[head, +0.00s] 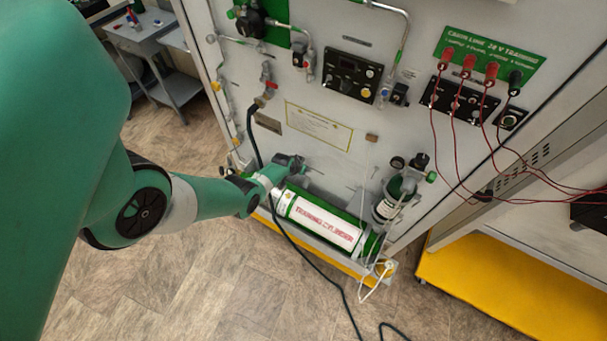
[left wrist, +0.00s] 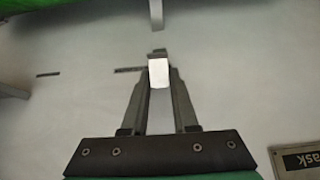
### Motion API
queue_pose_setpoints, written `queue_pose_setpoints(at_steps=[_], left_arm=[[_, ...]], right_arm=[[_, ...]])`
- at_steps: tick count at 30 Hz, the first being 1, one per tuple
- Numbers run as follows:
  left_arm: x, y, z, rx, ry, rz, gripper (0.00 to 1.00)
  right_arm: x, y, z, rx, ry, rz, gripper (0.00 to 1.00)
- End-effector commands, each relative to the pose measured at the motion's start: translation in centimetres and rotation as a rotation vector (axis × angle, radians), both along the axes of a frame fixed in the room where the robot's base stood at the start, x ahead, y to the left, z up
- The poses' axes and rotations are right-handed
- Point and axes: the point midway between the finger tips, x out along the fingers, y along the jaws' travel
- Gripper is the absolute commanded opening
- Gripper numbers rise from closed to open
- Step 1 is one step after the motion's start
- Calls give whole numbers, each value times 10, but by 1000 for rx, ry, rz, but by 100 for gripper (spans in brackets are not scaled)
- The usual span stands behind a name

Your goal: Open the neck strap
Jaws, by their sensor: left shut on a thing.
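The green and white training cylinder (head: 322,222) lies along the ledge at the foot of the white panel. My left gripper (head: 298,163) is at the panel, just above the left end of this cylinder. In the left wrist view my left gripper (left wrist: 158,82) is shut on a small pale tab (left wrist: 158,72) in front of the pale panel. I cannot tell for certain that this tab belongs to the neck strap; no whole strap can be made out. My right gripper is in neither view.
A smaller upright bottle (head: 390,203) with a valve stands right of the cylinder. A black hose (head: 300,255) runs down over the yellow-edged ledge to the floor. Red leads (head: 480,150) hang at the right. The floor at the lower left (head: 190,290) is clear.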

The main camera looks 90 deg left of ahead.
Motion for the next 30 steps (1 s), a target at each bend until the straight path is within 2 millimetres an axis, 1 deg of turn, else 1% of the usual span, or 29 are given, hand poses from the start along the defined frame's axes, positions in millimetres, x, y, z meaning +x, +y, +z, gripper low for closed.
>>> queue_pose_setpoints(at_steps=[3,15,16,20,21,28,30], left_arm=[[2,3,0,3,-1,1,0],[3,4,1,3,-2,0,0],[2,4,1,3,-2,0,32],[2,3,1,2,-2,0,56],[2,3,1,2,-1,0,57],[2,3,1,1,-1,0,57],[2,2,3,1,-1,0,57]], right_arm=[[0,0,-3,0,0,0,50],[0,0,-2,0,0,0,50],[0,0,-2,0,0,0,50],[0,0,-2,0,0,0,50],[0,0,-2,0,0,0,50],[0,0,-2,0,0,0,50],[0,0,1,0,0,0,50]])
